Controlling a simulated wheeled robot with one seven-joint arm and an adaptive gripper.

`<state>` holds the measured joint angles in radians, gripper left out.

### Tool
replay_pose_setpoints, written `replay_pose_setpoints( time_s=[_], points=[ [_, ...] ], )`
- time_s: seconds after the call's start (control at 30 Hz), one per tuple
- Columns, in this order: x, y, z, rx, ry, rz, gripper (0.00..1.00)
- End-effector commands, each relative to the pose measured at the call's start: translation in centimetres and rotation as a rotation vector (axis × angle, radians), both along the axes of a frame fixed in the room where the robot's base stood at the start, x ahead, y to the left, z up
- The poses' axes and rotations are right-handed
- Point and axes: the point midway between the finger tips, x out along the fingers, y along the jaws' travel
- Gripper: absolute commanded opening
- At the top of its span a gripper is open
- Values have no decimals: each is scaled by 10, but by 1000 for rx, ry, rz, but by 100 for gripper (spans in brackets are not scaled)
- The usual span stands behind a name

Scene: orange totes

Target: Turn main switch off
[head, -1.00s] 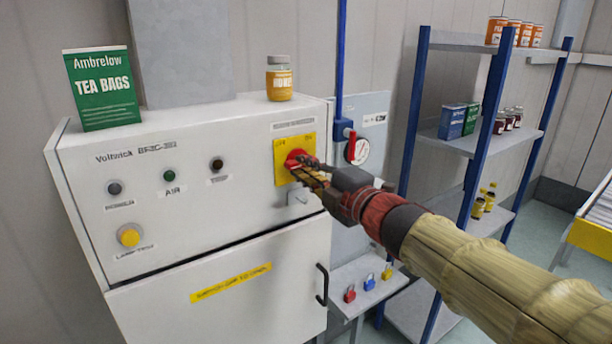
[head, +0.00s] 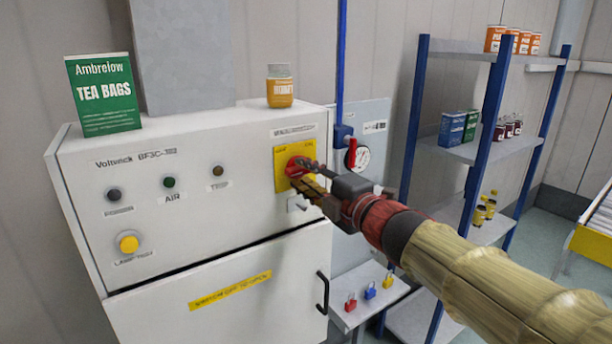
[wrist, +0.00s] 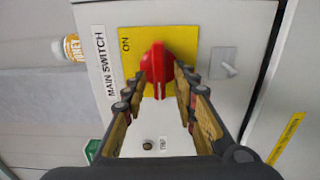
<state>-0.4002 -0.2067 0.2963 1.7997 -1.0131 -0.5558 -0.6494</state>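The main switch is a red rotary knob (head: 294,167) on a yellow plate (head: 281,153) at the upper right of the white cabinet's front. In the wrist view the red knob (wrist: 157,66) has a raised grip bar with a white line at its lower end. "ON" shows at the plate's upper left there; the lower part of the plate is hidden by a finger. My gripper (head: 309,174) is at the knob, with one finger on each side of it. In the wrist view the fingers (wrist: 160,84) are apart, with gaps beside the bar's lower end.
The cabinet (head: 225,205) carries a tea box (head: 103,95) and a honey jar (head: 280,88) on top. A small latch (head: 297,204) sits just below the switch. A gauge with a red-handled valve (head: 354,154), padlocks (head: 370,289) and a blue shelf rack (head: 470,150) are at the right.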

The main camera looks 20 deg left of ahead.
Motion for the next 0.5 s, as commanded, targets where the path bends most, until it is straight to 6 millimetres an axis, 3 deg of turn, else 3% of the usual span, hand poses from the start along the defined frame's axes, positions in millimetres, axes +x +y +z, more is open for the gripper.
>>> replay_pose_setpoints(
  time_s=[0.33,0.5],
  points=[
    [-2,-3,1,1,-1,-1,30],
    [-15,-19,1,1,-2,-2,30]
  ],
)
